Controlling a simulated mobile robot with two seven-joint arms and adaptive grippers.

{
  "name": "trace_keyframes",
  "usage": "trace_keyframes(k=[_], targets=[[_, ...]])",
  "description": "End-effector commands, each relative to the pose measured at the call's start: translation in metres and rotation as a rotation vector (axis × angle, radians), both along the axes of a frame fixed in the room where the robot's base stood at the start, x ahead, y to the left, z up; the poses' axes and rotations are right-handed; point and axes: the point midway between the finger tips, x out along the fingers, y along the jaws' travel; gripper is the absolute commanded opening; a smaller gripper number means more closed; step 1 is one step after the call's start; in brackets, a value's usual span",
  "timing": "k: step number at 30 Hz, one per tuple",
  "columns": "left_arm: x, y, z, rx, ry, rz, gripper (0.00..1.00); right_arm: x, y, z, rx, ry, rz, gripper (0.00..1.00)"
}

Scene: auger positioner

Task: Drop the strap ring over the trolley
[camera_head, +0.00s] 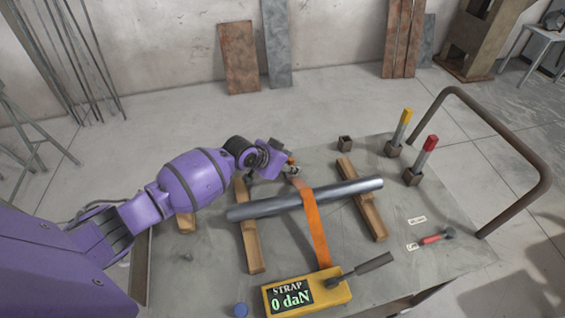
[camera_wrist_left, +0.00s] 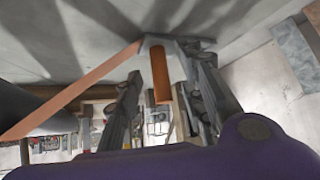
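The orange strap (camera_head: 316,228) lies across a grey metal tube (camera_head: 258,209) on the grey bench-like trolley top (camera_head: 205,262). It runs from the yellow strap unit (camera_head: 333,290), which reads 0 daN, to a small grey ring (camera_head: 295,171) near my left gripper (camera_head: 287,165). In the left wrist view the ring (camera_wrist_left: 198,40) has an orange round grip (camera_wrist_left: 160,80) between the spread fingers of my left gripper (camera_wrist_left: 163,68). Gaps show beside the grip, so the fingers look open around it. My right gripper is out of view.
The tube rests across two wooden blocks (camera_head: 372,218) (camera_head: 253,250). Yellow (camera_head: 402,125) and red (camera_head: 425,153) handled tools stand in sockets at the back right. An empty socket (camera_head: 344,143) stands behind the tube.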

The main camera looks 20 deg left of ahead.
Motion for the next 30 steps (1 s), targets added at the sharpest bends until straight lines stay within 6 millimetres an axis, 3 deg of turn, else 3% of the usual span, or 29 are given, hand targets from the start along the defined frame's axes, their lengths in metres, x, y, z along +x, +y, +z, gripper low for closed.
trace_keyframes(k=[15,21,30], targets=[[-0.059,0.03,0.07,0.002,-0.002,-0.001,0.36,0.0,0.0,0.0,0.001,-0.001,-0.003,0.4],[-0.07,0.036,0.083,0.0,-0.002,0.0,0.36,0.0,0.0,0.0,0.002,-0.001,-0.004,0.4],[-0.071,0.036,0.084,0.0,-0.002,0.001,0.36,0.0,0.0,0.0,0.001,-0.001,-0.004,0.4]])
